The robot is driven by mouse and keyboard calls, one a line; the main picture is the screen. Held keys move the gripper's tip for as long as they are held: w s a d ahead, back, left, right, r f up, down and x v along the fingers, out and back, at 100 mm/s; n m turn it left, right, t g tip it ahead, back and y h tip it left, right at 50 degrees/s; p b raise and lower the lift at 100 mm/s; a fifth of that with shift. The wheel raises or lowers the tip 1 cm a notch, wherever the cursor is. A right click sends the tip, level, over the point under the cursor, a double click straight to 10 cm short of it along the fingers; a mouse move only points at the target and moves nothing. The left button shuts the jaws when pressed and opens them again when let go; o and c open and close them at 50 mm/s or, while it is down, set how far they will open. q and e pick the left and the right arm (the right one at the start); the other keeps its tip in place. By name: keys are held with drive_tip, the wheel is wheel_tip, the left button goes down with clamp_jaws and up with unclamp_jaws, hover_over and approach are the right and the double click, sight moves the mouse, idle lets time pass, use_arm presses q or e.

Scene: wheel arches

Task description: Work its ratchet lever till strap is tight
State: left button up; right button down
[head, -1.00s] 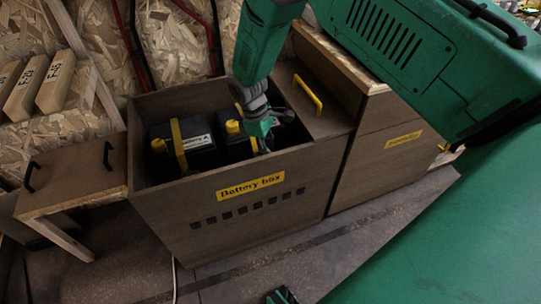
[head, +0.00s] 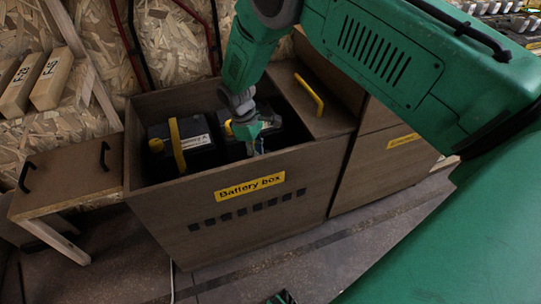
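The open wooden battery box (head: 215,227) holds two dark batteries. A yellow strap (head: 177,146) stands over the left battery (head: 198,137). The right battery (head: 285,130) is partly covered by my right gripper (head: 257,143), which reaches down into the box from above, by the front wall. A yellow piece (head: 229,128) shows beside the gripper. I cannot make out a ratchet lever, nor whether the fingers touch anything or are open. A small green and black part shows at the bottom edge, too cut off to identify. My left gripper is not clearly in view.
A wooden lid panel with a yellow handle (head: 309,94) adjoins the box on the right, before a taller cabinet (head: 375,160). A small wooden table (head: 70,178) with black handles stands at left. Wooden blocks (head: 50,80) lie at upper left. The floor in front is clear.

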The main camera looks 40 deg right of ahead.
drive_tip(key=shift+r, duration=0.1)
drive_tip(key=v, duration=1.1)
drive_tip(key=shift+w+r, duration=0.25)
drive_tip(key=shift+r, duration=0.05)
drive_tip(key=shift+a, duration=0.1)
idle(0.3)
